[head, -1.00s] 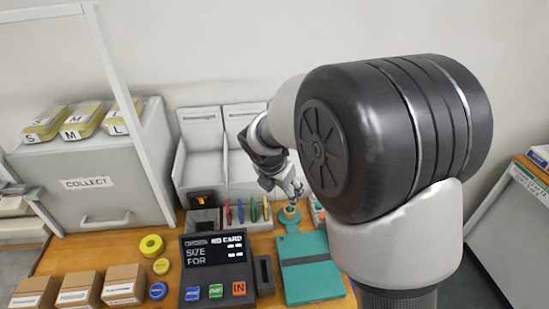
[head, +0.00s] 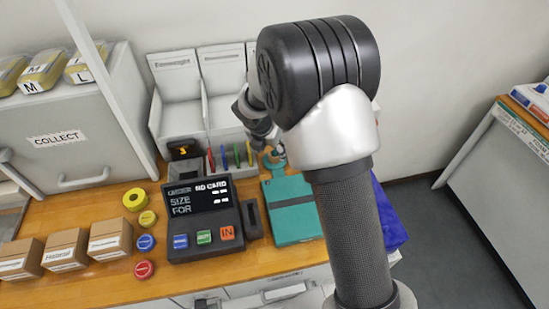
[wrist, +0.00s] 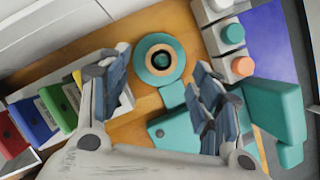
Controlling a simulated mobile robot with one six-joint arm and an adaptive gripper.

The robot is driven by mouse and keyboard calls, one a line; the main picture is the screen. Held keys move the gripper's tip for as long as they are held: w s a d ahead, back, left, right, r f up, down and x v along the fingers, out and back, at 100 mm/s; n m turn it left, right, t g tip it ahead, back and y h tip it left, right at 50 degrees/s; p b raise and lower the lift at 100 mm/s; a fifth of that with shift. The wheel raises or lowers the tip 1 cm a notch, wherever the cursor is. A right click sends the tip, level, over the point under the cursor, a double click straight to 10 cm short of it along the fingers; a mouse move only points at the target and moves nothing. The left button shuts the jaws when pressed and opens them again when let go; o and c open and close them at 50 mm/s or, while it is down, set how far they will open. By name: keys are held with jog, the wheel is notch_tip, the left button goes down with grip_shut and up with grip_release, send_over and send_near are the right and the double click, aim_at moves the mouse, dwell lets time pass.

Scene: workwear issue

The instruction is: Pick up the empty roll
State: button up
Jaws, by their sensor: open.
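My gripper (wrist: 160,60) is open and empty, with one finger to each side of the roll in the picture. I cannot tell how far above the roll the fingertips are. In the head view the teal holder (head: 275,162) shows beside the pen slots, and my gripper (head: 266,141) is over it. My arm hides part of that area, and the roll is hard to make out there.
A row of coloured tabs (wrist: 38,119) stands left of the holder, and white blocks with coloured tops (wrist: 232,34) stand to its right. A teal folder (head: 291,209) lies in front. A black card terminal (head: 205,220) and a yellow tape roll (head: 135,199) are further left.

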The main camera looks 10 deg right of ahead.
aim_at(274, 151)
jog(key=b+x, duration=0.2)
jog(key=x, duration=0.3)
jog(key=shift+r, duration=0.1)
jog(key=shift+c, duration=0.3)
jog(key=c, duration=0.7)
